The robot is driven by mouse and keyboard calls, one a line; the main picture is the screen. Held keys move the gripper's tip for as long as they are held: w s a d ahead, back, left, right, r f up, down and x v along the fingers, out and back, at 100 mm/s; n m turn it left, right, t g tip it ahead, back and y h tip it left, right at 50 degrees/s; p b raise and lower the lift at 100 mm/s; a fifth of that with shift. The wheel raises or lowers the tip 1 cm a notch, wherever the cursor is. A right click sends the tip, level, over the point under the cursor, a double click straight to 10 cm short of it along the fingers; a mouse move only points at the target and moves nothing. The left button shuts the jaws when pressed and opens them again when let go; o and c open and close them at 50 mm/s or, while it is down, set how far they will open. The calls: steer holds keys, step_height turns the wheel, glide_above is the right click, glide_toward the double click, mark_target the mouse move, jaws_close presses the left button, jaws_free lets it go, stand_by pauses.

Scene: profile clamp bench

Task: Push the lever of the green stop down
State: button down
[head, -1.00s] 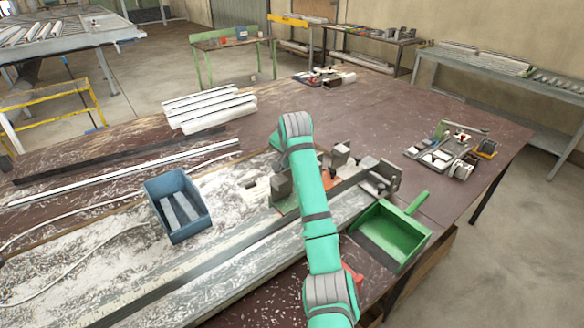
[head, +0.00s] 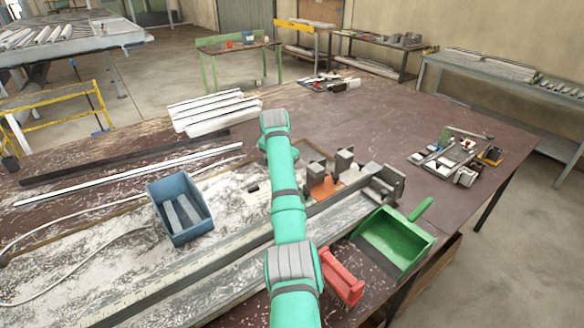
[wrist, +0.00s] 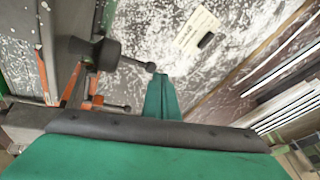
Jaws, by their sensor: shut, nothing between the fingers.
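In the wrist view my gripper (wrist: 162,80) is shut and empty, its fingertips beside a black ball knob (wrist: 150,67). From the picture I cannot tell whether they touch. The knob ends a short lever running from a dark block (wrist: 104,54). A narrow green strip (wrist: 108,16) shows beyond that block; it looks like part of the green stop, most of which is hidden. An orange stop (wrist: 75,86) is to the left, with another ball-ended lever (wrist: 125,107). In the head view my arm hides the green stop and my gripper; the orange stop (head: 325,189) shows.
A blue bin (head: 180,207) stands left of my arm. A green dustpan (head: 396,240) and a red object (head: 342,277) are on the right. White profiles (head: 215,112) lie at the back left. A slotted plate (wrist: 194,30) lies past my fingers.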

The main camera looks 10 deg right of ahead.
steer(key=shift+w+d+g, duration=0.1)
steer(key=shift+d+g, duration=0.05)
steer(key=shift+g, duration=0.15)
stand_by(0.4)
steer(key=w+a+r, duration=0.2)
steer(key=a+r, duration=0.1)
steer(key=r, duration=0.6)
steer(key=shift+a, duration=0.3)
